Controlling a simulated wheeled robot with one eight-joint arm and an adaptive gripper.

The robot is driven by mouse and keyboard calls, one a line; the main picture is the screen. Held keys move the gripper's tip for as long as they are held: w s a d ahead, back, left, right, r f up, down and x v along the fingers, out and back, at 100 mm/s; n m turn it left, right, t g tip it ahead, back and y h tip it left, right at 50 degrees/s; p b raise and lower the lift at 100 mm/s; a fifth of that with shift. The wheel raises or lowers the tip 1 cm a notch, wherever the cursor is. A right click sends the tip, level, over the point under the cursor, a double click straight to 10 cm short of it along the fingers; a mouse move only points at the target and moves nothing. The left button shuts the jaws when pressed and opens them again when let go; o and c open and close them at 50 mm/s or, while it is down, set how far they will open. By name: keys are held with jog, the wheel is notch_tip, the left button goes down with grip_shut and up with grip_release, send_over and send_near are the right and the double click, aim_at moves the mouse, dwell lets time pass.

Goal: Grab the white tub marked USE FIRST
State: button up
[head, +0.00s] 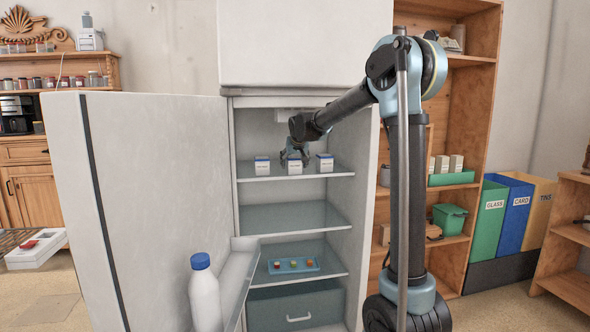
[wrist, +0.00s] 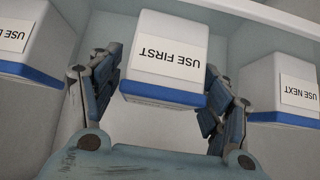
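The white tub marked USE FIRST (wrist: 165,60) has a blue band and fills the middle of the wrist view, its label upside down there. In the head view the middle tub (head: 295,167) stands on the fridge's top shelf, with my gripper (head: 294,155) right at it. In the wrist view my gripper (wrist: 162,85) is open, with one finger on each side of the USE FIRST tub. The fingers look close to its sides; whether they touch it I cannot tell.
Similar tubs flank it: one marked USE NEXT (wrist: 295,85) on the right in the wrist view, one with a cut-off label (wrist: 30,45) on the left. The open fridge door (head: 155,200) stands left, with a bottle (head: 204,295) in its rack. The shelf below (head: 290,218) is empty.

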jog(key=c, duration=0.9)
